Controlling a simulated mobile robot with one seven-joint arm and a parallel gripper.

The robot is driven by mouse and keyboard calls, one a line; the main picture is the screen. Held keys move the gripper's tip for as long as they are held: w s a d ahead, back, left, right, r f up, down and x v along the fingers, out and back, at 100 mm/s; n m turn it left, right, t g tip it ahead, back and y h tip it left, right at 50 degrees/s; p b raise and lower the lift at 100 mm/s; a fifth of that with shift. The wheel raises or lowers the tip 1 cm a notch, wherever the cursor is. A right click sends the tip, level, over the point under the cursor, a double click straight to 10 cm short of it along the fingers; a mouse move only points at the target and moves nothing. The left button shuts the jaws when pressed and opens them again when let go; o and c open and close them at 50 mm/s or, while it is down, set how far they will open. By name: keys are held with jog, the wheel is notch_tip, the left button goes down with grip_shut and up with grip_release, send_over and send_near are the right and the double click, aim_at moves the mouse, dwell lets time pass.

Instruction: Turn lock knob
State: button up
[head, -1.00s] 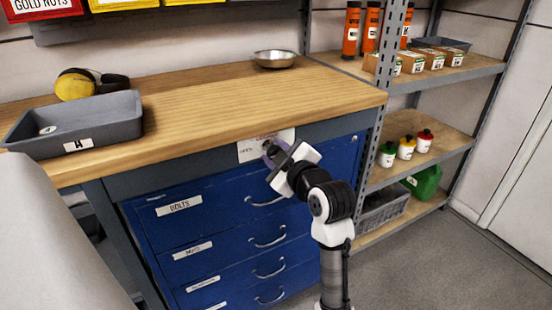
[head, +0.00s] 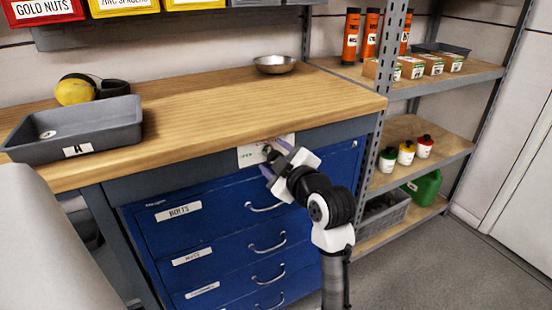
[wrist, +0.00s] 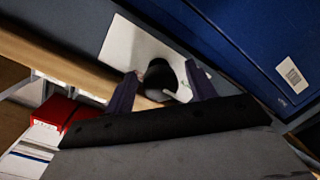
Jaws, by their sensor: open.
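The lock knob (wrist: 158,76) is a dark round knob on a white label plate (head: 248,157) fixed to the front rail under the workbench top. My gripper (head: 272,159) is in front of the plate at the knob. In the wrist view my gripper (wrist: 163,90) is open, with one purple finger on each side of the knob. I cannot tell whether either finger touches it. In the head view the knob is mostly hidden by the fingers. Most of the plate's print is hidden or too small to read.
Blue drawers (head: 215,210) with metal handles are below the plate. The wooden benchtop (head: 200,105) holds a grey tray (head: 110,142), a metal bowl (head: 275,64) and yellow ear muffs (head: 75,89). A shelf rack (head: 430,150) with bottles and boxes stands to the right. The floor at the right is clear.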

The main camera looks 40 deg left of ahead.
jog(key=v, duration=1.3)
jog(key=shift+d, duration=0.4)
jog(key=shift+s, duration=0.1)
